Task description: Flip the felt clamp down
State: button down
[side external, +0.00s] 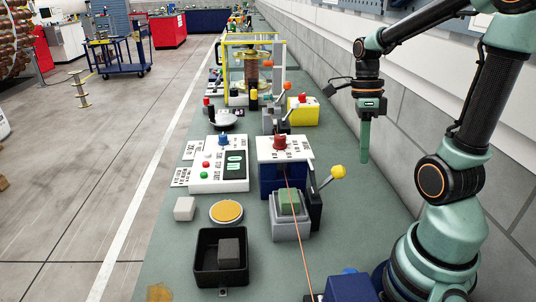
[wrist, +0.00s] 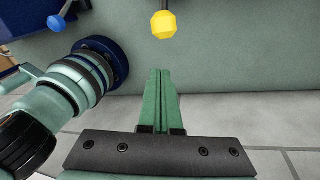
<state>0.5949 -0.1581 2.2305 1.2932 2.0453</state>
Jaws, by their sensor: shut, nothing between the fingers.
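A grey block with a green pad (side external: 289,202), which looks like the felt clamp, stands in front of a dark blue box. Beside it on the right is a black bracket (side external: 315,208) with a lever that slants up and right to a yellow knob (side external: 338,172). The yellow knob also shows at the top of the wrist view (wrist: 163,24). An orange line runs down over the green pad. My gripper (side external: 364,160) is shut and empty, pointing down, above and right of the knob in the side view. Its green fingers (wrist: 160,72) lie together in the wrist view, apart from the knob.
A white control box (side external: 219,172), an orange round pad (side external: 226,211) and a black tray (side external: 221,280) with a dark block stand left of the clamp. A yellow box (side external: 302,111) and a yellow-framed spool unit (side external: 252,70) stand farther back. A wall runs along the right.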

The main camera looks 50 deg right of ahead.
jog(key=d+x, duration=0.1)
jog(key=x, duration=0.6)
jog(key=shift+w+a+r, duration=0.5)
jog(key=shift+w+r, duration=0.1)
jog(key=shift+w, duration=0.15)
jog(key=shift+w+a+r, duration=0.5)
jog(key=shift+w+r, duration=0.05)
jog(key=shift+w, duration=0.2)
jog(key=shift+r, duration=0.1)
